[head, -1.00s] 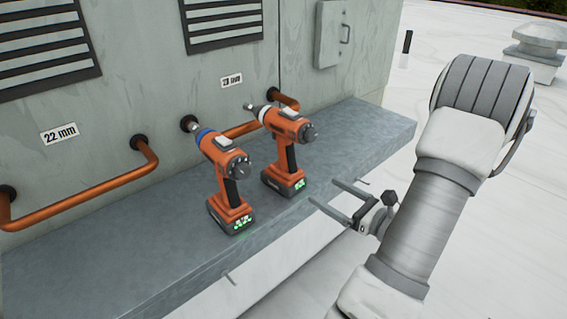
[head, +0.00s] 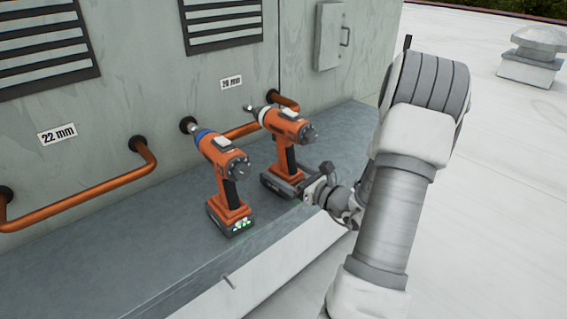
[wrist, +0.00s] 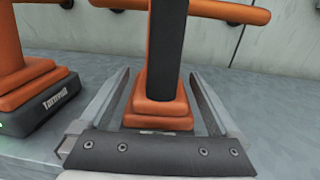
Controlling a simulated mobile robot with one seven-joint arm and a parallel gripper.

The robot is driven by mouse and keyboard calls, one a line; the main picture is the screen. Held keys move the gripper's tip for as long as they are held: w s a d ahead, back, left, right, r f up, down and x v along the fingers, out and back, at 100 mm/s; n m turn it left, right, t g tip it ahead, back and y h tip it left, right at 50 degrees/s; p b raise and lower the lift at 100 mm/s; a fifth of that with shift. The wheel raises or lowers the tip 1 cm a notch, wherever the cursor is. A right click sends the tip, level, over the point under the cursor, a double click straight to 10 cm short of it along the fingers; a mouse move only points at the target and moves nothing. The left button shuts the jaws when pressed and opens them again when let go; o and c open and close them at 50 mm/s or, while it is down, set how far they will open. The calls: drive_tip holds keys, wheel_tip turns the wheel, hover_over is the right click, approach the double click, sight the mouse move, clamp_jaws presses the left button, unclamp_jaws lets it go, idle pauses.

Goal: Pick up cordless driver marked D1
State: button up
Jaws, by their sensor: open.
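Two orange cordless drivers stand upright on the grey ledge. The left driver (head: 227,180) has a blue collar and green marks on its battery. The right driver (head: 287,135) has a pale collar. I cannot read D1 on either one. My gripper (head: 297,188) is open at the right driver's lower handle and partly hides its battery. In the wrist view my gripper (wrist: 159,84) has one finger on each side of that driver's dark handle and orange foot (wrist: 160,103). I cannot tell whether the fingers touch it. The left driver's battery (wrist: 48,105) is beside my left finger.
The grey ledge (head: 130,265) runs along a cabinet wall with copper pipes (head: 90,192) behind the drivers. Labels, one reading 22 mm (head: 57,134), are on the wall. White roof (head: 480,200) lies open to the right.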

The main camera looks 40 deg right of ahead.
drive_tip(key=shift+w, duration=0.2)
clamp_jaws()
drive_tip(key=shift+r, duration=0.15)
idle(0.3)
